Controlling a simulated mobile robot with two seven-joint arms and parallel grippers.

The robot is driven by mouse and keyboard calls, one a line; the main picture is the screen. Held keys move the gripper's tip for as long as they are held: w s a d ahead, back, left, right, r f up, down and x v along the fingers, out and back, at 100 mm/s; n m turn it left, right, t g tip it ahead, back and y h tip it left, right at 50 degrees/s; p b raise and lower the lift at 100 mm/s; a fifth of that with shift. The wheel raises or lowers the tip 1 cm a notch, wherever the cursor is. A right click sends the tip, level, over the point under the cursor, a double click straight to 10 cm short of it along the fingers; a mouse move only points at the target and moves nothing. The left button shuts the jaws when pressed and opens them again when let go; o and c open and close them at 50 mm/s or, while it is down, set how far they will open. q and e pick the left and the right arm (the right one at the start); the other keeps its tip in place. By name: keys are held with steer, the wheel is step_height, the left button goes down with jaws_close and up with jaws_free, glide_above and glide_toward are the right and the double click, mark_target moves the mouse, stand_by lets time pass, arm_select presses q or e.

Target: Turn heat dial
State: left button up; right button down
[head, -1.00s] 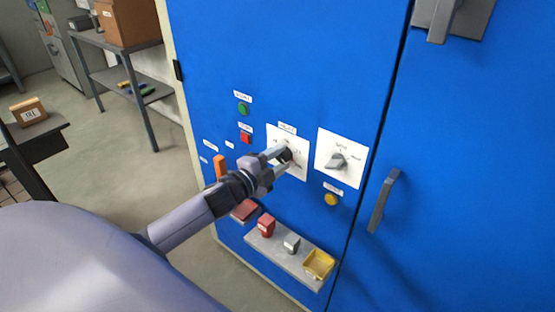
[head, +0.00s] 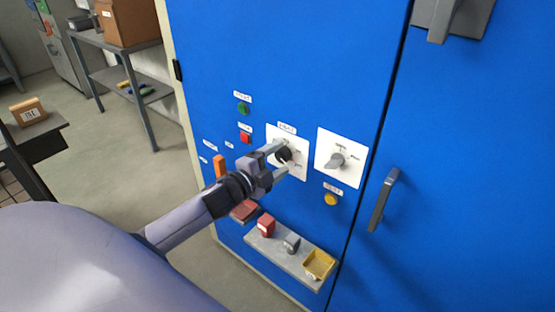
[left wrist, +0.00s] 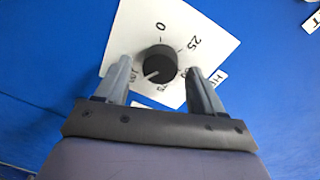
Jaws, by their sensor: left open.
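The heat dial is a black round knob (head: 284,155) on a white plate (head: 299,172) on the blue cabinet door. In the left wrist view the knob (left wrist: 160,60) sits amid a printed scale from 0 to 100. Its white pointer mark faces lower left, seemingly between 75 and 100. My left gripper (head: 284,159) is open at the dial. In the left wrist view its fingers (left wrist: 158,68) stand either side of the knob, with gaps showing between. My right gripper is not in view.
A second white plate with a grey selector knob (head: 337,160) is just right. Green (head: 243,109), red (head: 246,138) and yellow (head: 331,199) buttons are nearby. A door handle (head: 383,200) is farther right.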

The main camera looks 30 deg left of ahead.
arm_select(q)
steer(key=s, duration=0.6)
steer(key=shift+s+a+r+b, duration=0.25)
steer(key=shift+s+a+b, duration=0.05)
steer(key=shift+a+b, duration=0.05)
steer(key=s+d+f+n+g, duration=0.6)
steer(key=s+d+f+n, duration=0.7)
steer(key=s+f, duration=0.5)
steer(key=shift+s+d+f+g, duration=0.4)
steer(key=shift+d+f, duration=0.05)
steer(key=shift+d, duration=0.4)
